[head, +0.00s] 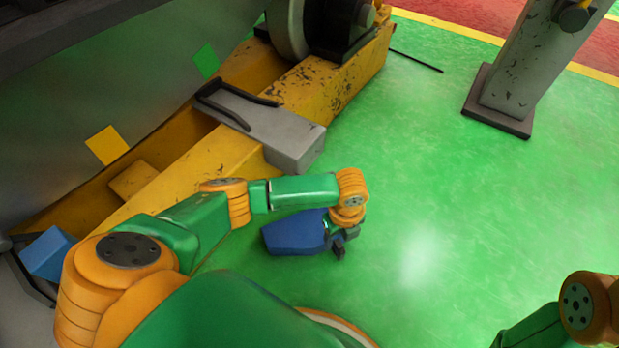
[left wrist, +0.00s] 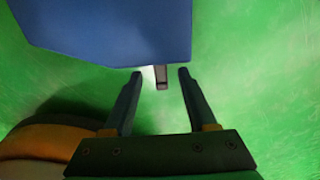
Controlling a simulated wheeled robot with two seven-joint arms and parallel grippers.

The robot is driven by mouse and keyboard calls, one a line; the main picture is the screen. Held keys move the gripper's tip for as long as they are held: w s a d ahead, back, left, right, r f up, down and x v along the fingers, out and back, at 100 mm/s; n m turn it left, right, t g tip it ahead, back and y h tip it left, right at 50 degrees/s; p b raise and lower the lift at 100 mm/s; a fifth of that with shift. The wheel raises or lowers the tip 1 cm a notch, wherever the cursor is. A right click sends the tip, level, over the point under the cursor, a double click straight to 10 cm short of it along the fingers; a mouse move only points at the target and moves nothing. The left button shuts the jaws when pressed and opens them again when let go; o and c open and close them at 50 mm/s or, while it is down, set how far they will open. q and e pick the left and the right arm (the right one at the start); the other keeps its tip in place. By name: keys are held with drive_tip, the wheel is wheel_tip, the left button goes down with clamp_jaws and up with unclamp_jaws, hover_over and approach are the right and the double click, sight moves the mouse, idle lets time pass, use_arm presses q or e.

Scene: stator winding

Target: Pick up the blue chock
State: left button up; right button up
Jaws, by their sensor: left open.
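The blue chock (head: 293,233) lies on the green floor in the middle of the head view, beside the yellow frame and under my left forearm. In the left wrist view the chock (left wrist: 110,28) fills the upper left, with a small dark handle (left wrist: 162,76) sticking out from its near edge. My left gripper (head: 341,244) is at the right end of the chock. In the left wrist view the gripper (left wrist: 160,72) is open, with its fingertips on either side of the handle. I cannot tell whether they touch it. My right gripper is not in view.
A yellow frame (head: 330,83) with a grey block (head: 293,148) on it runs along the left. A lighter blue block (head: 47,254) sits at the far left. A grey post (head: 517,75) stands at the upper right. The floor to the right is clear.

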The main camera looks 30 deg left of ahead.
use_arm(q)
wheel_tip(320, 180, down, 2)
drive_tip(key=shift+f+b, duration=0.15)
drive_tip(key=shift+b, duration=0.15)
clamp_jaws()
idle(1.2)
